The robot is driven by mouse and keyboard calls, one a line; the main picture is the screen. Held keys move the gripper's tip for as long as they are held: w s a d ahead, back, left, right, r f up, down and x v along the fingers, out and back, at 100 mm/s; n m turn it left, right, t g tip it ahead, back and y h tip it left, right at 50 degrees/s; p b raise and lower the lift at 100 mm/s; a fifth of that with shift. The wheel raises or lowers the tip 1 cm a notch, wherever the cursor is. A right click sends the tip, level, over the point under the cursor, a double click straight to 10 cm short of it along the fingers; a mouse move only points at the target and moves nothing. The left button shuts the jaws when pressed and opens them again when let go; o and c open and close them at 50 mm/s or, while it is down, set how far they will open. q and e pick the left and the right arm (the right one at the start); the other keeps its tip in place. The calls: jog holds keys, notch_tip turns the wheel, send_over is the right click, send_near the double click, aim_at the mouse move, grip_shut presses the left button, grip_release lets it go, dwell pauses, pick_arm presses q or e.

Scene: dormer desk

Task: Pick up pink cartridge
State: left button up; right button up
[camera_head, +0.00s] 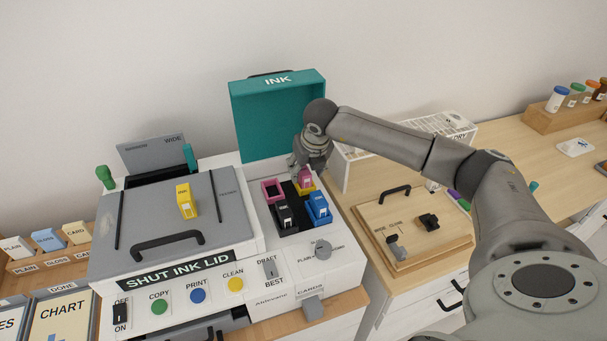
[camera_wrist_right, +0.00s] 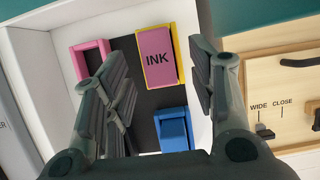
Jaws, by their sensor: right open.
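The pink cartridge (camera_head: 305,180), labelled INK, sits in the yellow-framed slot of the printer's ink bay; it also shows in the right wrist view (camera_wrist_right: 156,57). The pink-framed slot (camera_head: 271,191) to its left is empty. My right gripper (camera_head: 309,166) is above the pink cartridge, pointing down. In the right wrist view its open fingers (camera_wrist_right: 158,70) lie on either side of the cartridge, with a gap on each side. Whether they reach down to its height I cannot tell. My left gripper is not in view.
The blue cartridge (camera_head: 319,208) and black cartridge (camera_head: 284,215) stand in the front of the bay. The teal INK cover (camera_head: 275,118) is raised behind. A wooden board (camera_head: 410,240) lies to the right.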

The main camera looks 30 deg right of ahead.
jog(key=shift+x, duration=1.3)
jog(key=shift+r, duration=0.1)
jog(key=c, duration=1.1)
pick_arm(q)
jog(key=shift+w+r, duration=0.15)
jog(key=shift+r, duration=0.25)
